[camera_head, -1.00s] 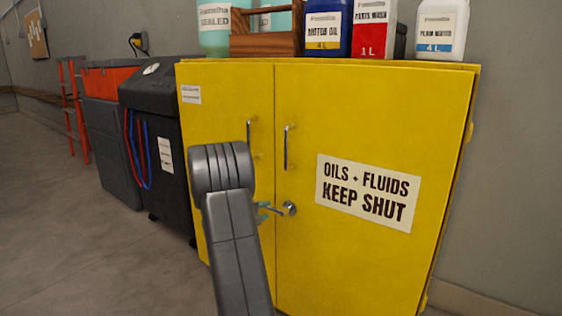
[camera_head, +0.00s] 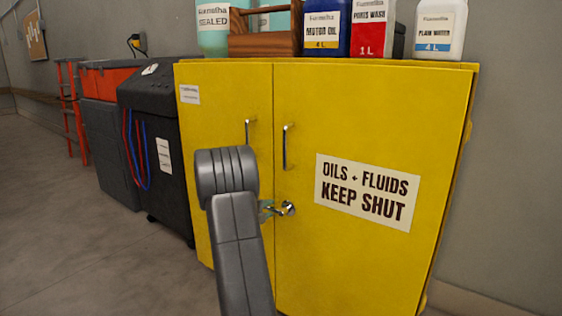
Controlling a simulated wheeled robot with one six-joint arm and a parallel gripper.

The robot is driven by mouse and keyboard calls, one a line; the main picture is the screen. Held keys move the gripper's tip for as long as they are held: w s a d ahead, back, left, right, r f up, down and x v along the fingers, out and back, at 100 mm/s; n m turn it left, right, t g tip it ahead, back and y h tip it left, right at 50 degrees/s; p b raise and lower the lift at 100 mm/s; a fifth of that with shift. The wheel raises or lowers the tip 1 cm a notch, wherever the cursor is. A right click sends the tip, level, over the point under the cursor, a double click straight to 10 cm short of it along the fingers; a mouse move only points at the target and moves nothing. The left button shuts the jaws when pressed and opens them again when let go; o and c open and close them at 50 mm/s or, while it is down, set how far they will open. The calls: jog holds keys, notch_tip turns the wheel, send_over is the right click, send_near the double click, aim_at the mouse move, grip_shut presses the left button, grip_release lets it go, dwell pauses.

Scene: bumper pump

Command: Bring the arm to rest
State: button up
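My grey arm rises from the bottom of the head view, its rounded elbow in front of the yellow cabinet's left door. My gripper is not visible; it is hidden behind the arm or out of the picture. The yellow cabinet (camera_head: 370,120) has both doors closed, with two upright handles. A key with a greenish tag (camera_head: 266,208) is at the lock (camera_head: 288,208) on the right door, partly hidden by my arm. A sign (camera_head: 367,191) reading "OILS + FLUIDS KEEP SHUT" is on the right door.
On the cabinet top stand a wooden carrier (camera_head: 265,43), a blue motor oil bottle (camera_head: 327,28), a red parts wash can (camera_head: 371,27) and a white plain water bottle (camera_head: 438,30). A black machine (camera_head: 158,120) with hoses stands left. The floor (camera_head: 70,240) at left is clear.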

jog(key=p+v, duration=0.3)
jog(key=v, duration=0.9)
jog(key=b+x, duration=0.4)
jog(key=x, duration=0.9)
jog(key=shift+w+d+f, duration=0.1)
jog(key=shift+f, duration=0.05)
jog(key=shift+w+d, duration=0.1)
jog(key=shift+w, duration=0.15)
jog(key=shift+s+f+n+h+p, duration=0.1)
jog(key=shift+f+n+h+p, duration=0.35)
jog(key=shift+n, duration=0.55)
